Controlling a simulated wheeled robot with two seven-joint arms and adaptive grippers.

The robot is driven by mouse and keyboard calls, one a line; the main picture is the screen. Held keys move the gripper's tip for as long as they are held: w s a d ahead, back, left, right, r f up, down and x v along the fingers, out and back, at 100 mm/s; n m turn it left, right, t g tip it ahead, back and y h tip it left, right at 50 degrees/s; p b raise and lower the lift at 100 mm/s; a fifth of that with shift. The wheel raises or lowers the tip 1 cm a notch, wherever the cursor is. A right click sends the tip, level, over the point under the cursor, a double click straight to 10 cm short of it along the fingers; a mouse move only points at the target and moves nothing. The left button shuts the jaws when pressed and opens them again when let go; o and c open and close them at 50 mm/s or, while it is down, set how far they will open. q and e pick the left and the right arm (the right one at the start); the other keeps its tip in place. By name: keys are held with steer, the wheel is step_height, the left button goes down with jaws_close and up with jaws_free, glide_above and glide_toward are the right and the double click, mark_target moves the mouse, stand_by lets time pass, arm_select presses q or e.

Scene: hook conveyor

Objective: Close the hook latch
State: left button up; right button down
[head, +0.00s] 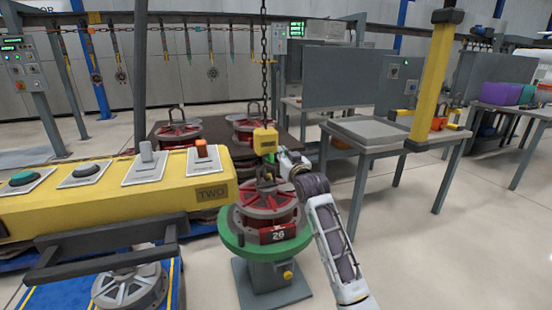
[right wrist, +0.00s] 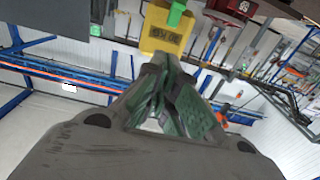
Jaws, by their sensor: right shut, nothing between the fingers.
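The yellow hook block (head: 265,140) hangs on a chain in the middle of the head view. Its dark hook (head: 266,172) is below it, over the red wheel-like load (head: 268,203) marked 26. My left gripper is not in view.
The load sits on a round green stand (head: 232,243). A yellow control console (head: 105,190) with buttons and levers is at the left. A grey table (head: 370,130) and a yellow post (head: 432,80) are at the right. The floor at the right front is clear.

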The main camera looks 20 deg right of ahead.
steer(key=w, duration=0.2)
steer(key=b, duration=0.3)
glide_above(270, 158)
steer(key=s+d, duration=0.2)
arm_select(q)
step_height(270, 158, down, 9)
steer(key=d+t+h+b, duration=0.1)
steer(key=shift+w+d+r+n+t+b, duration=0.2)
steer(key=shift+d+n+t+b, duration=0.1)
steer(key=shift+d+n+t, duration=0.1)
arm_select(e)
steer(key=shift+s+a+f, duration=0.1)
steer(key=shift+s+f, duration=0.2)
steer(key=shift+f, duration=0.65)
steer(key=shift+s+a+f, duration=0.1)
steer(key=shift+s+f, duration=0.15)
steer(key=shift+f, duration=0.65)
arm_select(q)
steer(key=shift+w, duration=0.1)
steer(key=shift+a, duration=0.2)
arm_select(e)
steer(key=shift+s+d+f, duration=0.1)
steer(key=shift+f, duration=0.05)
